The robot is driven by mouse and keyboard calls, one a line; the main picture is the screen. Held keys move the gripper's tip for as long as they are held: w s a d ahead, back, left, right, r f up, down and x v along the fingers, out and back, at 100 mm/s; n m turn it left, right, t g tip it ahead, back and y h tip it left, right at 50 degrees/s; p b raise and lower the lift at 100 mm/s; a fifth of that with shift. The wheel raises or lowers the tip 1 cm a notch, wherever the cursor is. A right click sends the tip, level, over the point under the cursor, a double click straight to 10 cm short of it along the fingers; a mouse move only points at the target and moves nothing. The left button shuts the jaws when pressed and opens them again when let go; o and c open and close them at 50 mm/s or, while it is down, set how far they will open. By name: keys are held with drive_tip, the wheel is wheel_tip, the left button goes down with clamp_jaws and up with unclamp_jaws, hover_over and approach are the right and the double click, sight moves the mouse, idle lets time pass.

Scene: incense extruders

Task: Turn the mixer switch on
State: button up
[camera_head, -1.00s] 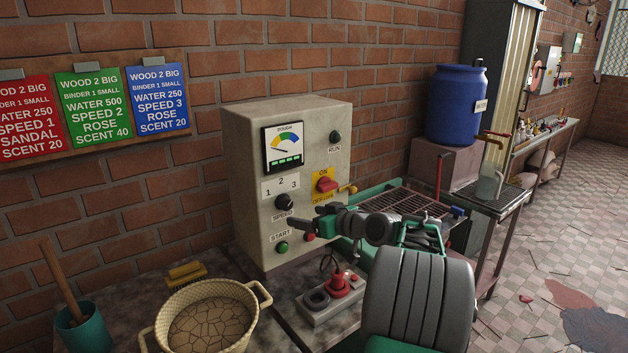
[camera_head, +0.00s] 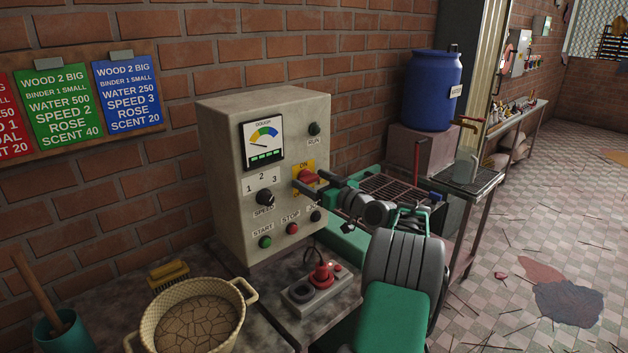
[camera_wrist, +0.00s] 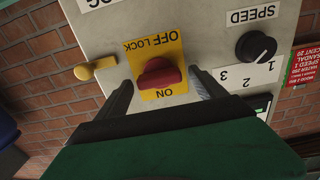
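The mixer control box (camera_head: 222,158) is a beige panel with a gauge, knobs and buttons. Its switch (camera_head: 308,176) is a red knob on a yellow plate marked ON. In the wrist view the red switch (camera_wrist: 159,74) stands between OFF LOCK and ON lettering. My gripper (camera_head: 308,180) is at the panel front, fingers pointing at the switch. In the wrist view my gripper (camera_wrist: 160,90) is open, with one dark finger on each side of the red knob and gaps beside it. Whether the fingertips touch the panel cannot be told.
A yellow lever (camera_wrist: 95,68) sticks out beside the switch plate. A speed knob (camera_head: 265,198) and start button (camera_head: 265,242) are lower on the panel. A blue barrel (camera_head: 431,92) stands behind.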

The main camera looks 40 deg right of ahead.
drive_tip(key=c, duration=1.3)
drive_tip(key=shift+m, duration=0.5)
drive_tip(key=m, duration=0.3)
drive_tip(key=shift+d+m, duration=0.15)
drive_tip(key=shift+m, duration=0.25)
drive_tip(key=m, duration=0.4)
drive_tip(key=shift+m+p, duration=0.3)
drive_tip(key=shift+p, duration=0.05)
drive_tip(key=m+p, duration=0.2)
drive_tip(key=m, duration=0.3)
drive_tip(key=shift+d, duration=0.1)
drive_tip(key=shift+f+m+p, duration=0.15)
drive_tip(key=shift+m+p, duration=0.85)
drive_tip(key=shift+m, duration=0.7)
drive_tip(key=o, duration=1.3)
